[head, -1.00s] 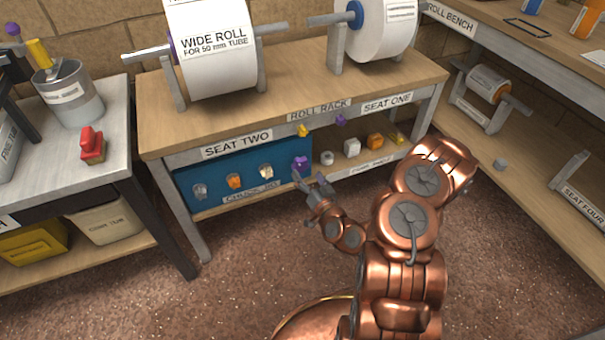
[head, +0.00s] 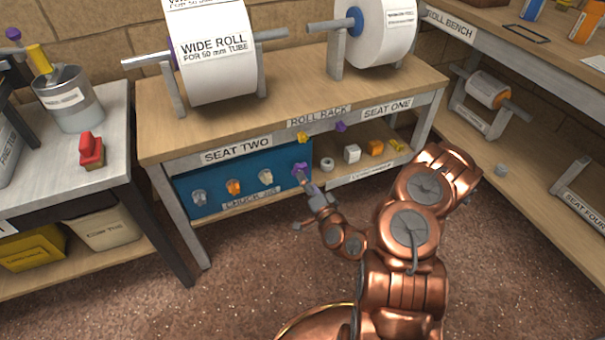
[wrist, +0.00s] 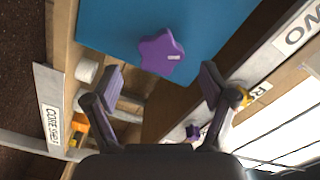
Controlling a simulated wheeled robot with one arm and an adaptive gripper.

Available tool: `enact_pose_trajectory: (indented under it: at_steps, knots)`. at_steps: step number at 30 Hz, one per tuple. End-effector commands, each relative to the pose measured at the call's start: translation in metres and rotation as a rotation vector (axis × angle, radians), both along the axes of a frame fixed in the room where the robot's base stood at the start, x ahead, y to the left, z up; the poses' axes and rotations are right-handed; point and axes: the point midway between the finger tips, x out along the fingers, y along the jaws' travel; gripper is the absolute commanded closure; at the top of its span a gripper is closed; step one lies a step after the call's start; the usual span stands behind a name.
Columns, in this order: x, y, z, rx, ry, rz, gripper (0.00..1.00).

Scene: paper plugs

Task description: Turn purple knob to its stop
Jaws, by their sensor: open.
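The purple knob (head: 300,168) is on the right end of the blue panel under SEAT TWO. In the wrist view the knob (wrist: 161,52) is star-shaped, with a pale mark on its right side. My gripper (wrist: 160,78) is open and empty, with one finger to each side below the knob in that picture. The knob appears ahead of the fingertips, and I see no contact. In the head view my gripper (head: 303,182) is just below the knob and partly overlaps it, so the exact gap cannot be told.
The blue panel (head: 215,205) also carries a grey knob (head: 199,198), an orange knob (head: 234,187) and a cream knob (head: 265,177). A shelf to the right holds several small plugs, including a white one (head: 352,154). The floor in front is clear.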

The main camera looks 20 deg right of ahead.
Motion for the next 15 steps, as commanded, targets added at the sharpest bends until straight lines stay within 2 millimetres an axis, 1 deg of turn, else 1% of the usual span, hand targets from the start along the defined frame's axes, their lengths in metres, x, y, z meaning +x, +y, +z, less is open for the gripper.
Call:
enact_pose_trajectory:
  at_steps: [5,15]
  knots:
    - [0.003,0.0,-0.001,-0.002,-0.001,0.0,0.17]
    - [0.017,0.0,-0.001,-0.004,-0.001,0.002,0.17]
